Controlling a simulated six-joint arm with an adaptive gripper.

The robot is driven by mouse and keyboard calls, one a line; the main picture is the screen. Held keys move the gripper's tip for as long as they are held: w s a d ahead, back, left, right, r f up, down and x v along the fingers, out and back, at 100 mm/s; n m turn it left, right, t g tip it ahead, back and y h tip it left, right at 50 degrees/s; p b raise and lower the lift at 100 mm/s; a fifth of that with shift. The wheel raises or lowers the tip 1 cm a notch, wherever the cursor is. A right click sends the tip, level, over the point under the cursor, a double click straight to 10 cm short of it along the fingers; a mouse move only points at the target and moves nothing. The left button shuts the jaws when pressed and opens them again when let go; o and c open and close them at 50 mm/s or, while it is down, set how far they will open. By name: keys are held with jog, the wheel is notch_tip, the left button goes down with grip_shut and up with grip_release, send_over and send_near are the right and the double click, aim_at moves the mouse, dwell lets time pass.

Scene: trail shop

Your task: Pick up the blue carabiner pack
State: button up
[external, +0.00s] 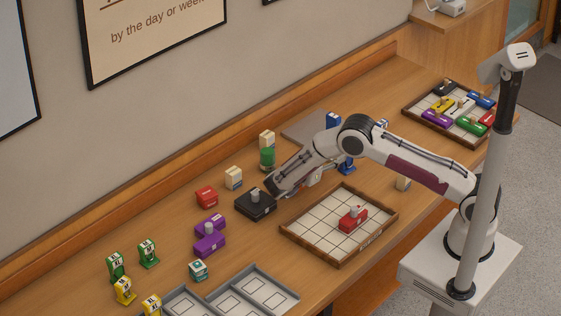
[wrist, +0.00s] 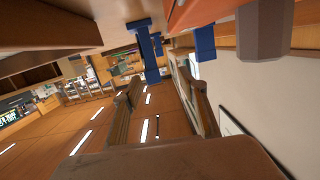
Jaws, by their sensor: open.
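A blue carabiner pack (external: 347,166) stands on the table just beyond my forearm, partly hidden by it. In the wrist view, where the scene is upside down, a blue upright pack (wrist: 151,55) shows ahead of the fingers, near the gap between them. I cannot tell for certain that both are the same pack. My gripper (wrist: 164,90) is open, with no object held between its fingers. In the external view it is mostly hidden by the arm, low over the table. Another blue item (external: 333,120) stands farther back.
A black box (external: 262,209) with a knob sits close to my wrist. A wooden tray (external: 300,233) holds a red box (external: 354,221). A second tray (external: 410,116) holds several coloured packs. Green and yellow packs stand front left. A grey knob (wrist: 265,30) looms in the wrist view.

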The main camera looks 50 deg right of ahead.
aim_at(347, 167)
jog(key=shift+s+a+f+g, duration=0.1)
jog(key=shift+s+f+g, duration=0.35)
jog(key=shift+s, duration=0.2)
jog(key=shift+d+f, duration=0.15)
jog(key=shift+d, duration=1.15)
jog(key=shift+s+d+f, duration=0.1)
jog(key=shift+d+f, duration=0.05)
jog(key=shift+d, duration=1.15)
jog(key=shift+d+f, duration=0.1)
jog(key=shift+d, duration=1.2)
grip_shut()
